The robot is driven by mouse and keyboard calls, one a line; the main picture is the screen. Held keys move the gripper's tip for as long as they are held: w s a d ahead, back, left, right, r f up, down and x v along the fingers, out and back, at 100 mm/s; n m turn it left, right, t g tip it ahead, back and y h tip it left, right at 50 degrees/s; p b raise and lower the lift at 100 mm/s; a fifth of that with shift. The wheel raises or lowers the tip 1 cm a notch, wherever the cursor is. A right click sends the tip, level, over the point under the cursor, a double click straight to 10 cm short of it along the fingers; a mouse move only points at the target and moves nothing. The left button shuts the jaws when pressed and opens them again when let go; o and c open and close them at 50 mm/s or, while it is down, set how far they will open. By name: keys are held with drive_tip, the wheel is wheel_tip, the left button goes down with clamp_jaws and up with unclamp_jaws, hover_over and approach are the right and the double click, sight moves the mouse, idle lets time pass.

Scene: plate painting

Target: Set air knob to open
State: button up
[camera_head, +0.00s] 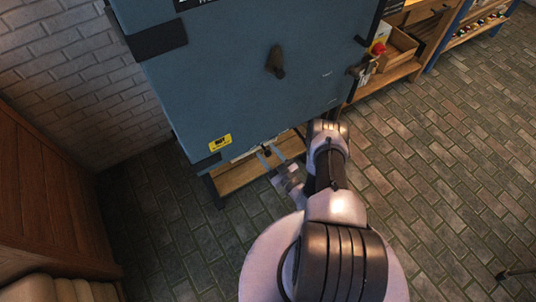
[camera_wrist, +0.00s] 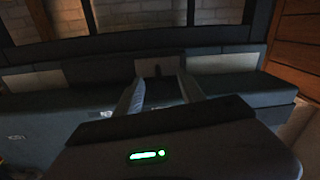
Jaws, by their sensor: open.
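A small dark knob (camera_wrist: 158,70) shows on a pale plate between my fingertips in the wrist view. In the head view a small dark piece (camera_head: 265,149) shows at the lower edge of the blue cabinet, by my fingertips. I cannot tell from its look whether this is the air knob. My gripper (camera_head: 269,152) is open, with its two fingers pointing at that lower edge. In the wrist view my gripper (camera_wrist: 161,79) has a finger on either side of the knob, with nothing gripped. I cannot tell whether the fingers touch it.
The blue cabinet (camera_head: 225,85) bears a larger dark handle (camera_head: 275,62) and a yellow label (camera_head: 220,143). A wooden shelf (camera_head: 235,178) lies below. A red button (camera_head: 379,48) is at the right. Wooden furniture (camera_head: 45,190) stands left. Brick floor (camera_head: 440,180) is clear at right.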

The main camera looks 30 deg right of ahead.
clamp_jaws()
idle(1.4)
